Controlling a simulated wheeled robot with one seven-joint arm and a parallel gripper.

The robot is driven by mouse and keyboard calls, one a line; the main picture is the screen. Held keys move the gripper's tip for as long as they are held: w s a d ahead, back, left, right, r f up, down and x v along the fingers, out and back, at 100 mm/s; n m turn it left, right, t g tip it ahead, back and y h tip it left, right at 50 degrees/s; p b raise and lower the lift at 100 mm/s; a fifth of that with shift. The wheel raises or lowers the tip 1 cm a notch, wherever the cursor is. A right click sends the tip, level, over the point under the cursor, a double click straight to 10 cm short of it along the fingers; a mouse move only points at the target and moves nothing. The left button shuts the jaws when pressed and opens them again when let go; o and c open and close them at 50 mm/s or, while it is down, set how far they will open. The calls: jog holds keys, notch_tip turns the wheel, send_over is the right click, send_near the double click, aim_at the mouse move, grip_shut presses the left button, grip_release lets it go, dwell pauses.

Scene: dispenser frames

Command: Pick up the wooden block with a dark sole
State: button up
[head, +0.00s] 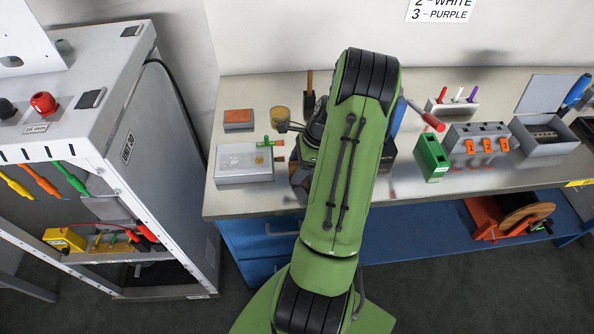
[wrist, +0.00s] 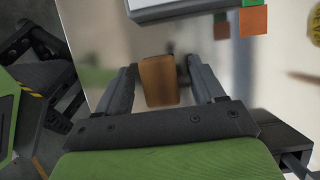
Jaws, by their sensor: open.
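A brown wooden block (wrist: 158,85) stands out between the two fingers of my gripper (wrist: 161,66) in the wrist view. The fingers are open, one on each side of it, with a narrow gap visible at each side. I cannot tell how far below the fingertips the block lies. Its dark sole does not show clearly. In the head view my green arm reaches over the bench, and the gripper end is largely hidden behind it, as is most of the area around the block.
A grey metal box (head: 240,165) with green and orange parts lies left of my gripper on the workbench (head: 425,198). An orange block (head: 238,116) and a yellow cup (head: 280,115) stand behind. A green container (head: 431,158) is to the right. The bench's front edge is close.

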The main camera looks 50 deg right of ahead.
aim_at(297, 165)
jog(key=c, duration=1.1)
jog(key=shift+o, duration=0.2)
notch_tip(297, 165, up, 10)
jog(key=shift+p, duration=1.25)
